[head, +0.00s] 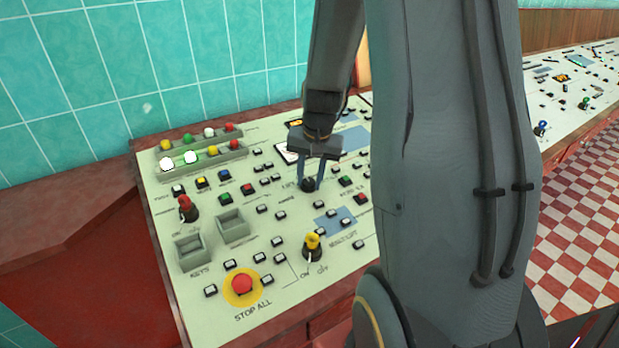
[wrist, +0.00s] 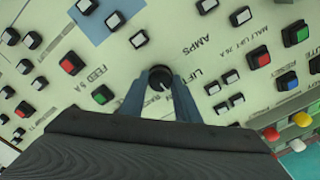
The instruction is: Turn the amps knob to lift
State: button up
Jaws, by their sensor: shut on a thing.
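The amps knob (head: 308,185) is a small black round knob on the pale control panel (head: 235,270). In the wrist view the knob (wrist: 160,76) sits between the two blue-grey fingers of my gripper (wrist: 160,88). My gripper (head: 309,178) points down and is shut on the knob. The word AMPS is printed above and right of the knob in the wrist view. The word LIFT is just right of it and partly covered by a finger. I cannot tell clearly where the knob's pointer stands.
A yellow knob (head: 312,245), a red knob (head: 187,208) and a red stop button (head: 242,285) stand on the panel. Several small push buttons lie around the amps knob. A lamp strip (head: 200,155) is at the back, before a teal tiled wall (head: 150,60).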

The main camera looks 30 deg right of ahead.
jog(key=n, duration=0.4)
jog(key=shift+n, duration=0.3)
jog(key=shift+n+b, duration=0.4)
jog(key=shift+n, duration=1.5)
jog(key=o, duration=1.1)
jog(key=shift+c, duration=0.2)
jog(key=v, duration=0.8)
jog(key=shift+b, duration=0.45)
